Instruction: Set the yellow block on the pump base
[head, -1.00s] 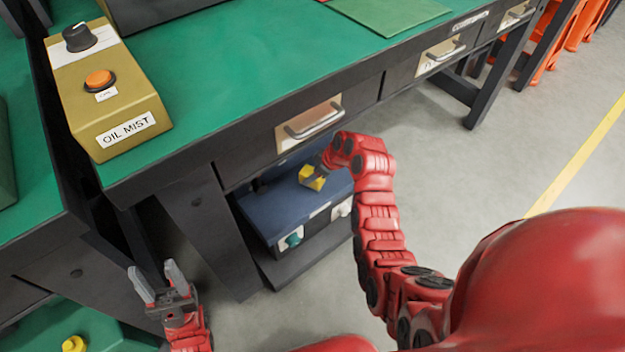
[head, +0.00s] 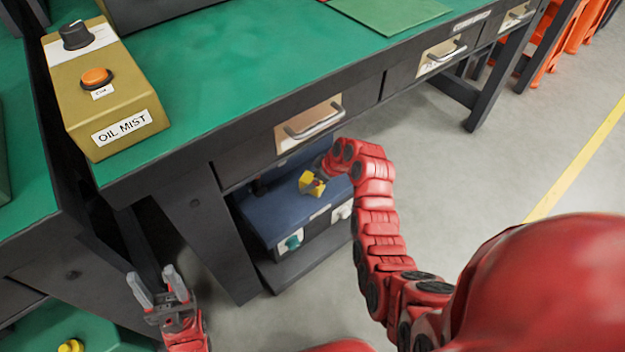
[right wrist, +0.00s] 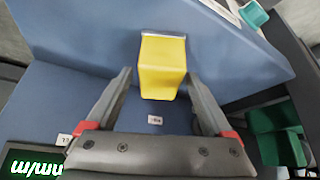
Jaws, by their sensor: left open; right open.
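The yellow block (head: 309,184) is at the blue pump unit (head: 268,212) under the bench, next to my right gripper (head: 318,176). In the right wrist view the block (right wrist: 162,72) lies between the spread fingers of my right gripper (right wrist: 159,78), with a visible gap on each side. Blue surface (right wrist: 60,100) surrounds it there; whether the block touches it is hard to tell. In the head view the right fingertips are small and partly hidden by the hand. My left gripper (head: 157,284) is open and empty at the lower left, pointing up.
The drawer (head: 309,124) and bench edge overhang the blue unit. A dark bench leg (head: 205,235) stands left of it. The oil mist box (head: 105,90) sits on the green bench top (head: 215,70). Open floor (head: 470,180) lies to the right.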

